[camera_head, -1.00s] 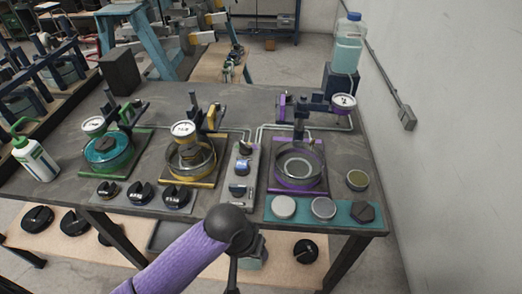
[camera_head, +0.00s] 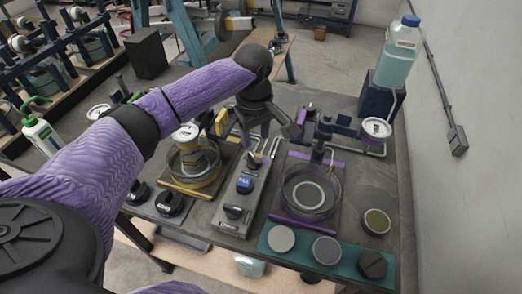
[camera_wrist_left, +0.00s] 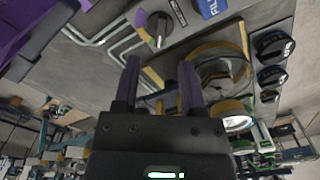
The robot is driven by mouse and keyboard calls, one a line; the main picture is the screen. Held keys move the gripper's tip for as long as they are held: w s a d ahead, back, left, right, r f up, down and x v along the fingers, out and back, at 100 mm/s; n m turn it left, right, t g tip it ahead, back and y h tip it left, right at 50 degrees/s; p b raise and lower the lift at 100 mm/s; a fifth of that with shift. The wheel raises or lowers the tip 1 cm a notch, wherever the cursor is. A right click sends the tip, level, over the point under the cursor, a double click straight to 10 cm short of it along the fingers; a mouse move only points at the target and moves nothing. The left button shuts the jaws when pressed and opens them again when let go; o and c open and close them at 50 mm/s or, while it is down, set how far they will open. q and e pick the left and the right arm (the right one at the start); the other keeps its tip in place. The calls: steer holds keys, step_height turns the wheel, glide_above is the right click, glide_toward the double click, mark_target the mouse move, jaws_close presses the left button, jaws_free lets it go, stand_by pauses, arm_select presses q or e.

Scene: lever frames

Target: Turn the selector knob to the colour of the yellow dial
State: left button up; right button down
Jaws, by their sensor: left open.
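The selector knob (camera_head: 254,159) is a small dark knob at the far end of a grey control box (camera_head: 217,219). In the left wrist view, the knob (camera_wrist_left: 158,26) is round and black with a pale pointer and lies beyond my fingertips. My left gripper (camera_head: 257,145) points down above the knob, apart from it, and partly hides it. In the left wrist view, its two purple fingers (camera_wrist_left: 160,64) are spread with nothing between them. The yellow dial (camera_head: 186,133) has a white face and stands over a glass dish on a yellow base. My right gripper is out of view.
A blue FILL button (camera_head: 244,184) and another black knob (camera_head: 234,212) sit on the same box. A purple-based station (camera_head: 312,190) stands to the right, with its white dial (camera_head: 376,128). Round lids lie on a teal mat (camera_head: 267,235) in front.

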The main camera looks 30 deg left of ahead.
mark_target(256, 159)
arm_select(q)
step_height(256, 159, down, 8)
steer(key=shift+s+r+b, duration=0.15)
steer(key=shift+b, duration=0.9)
steer(key=shift+c, duration=0.3)
jaws_close()
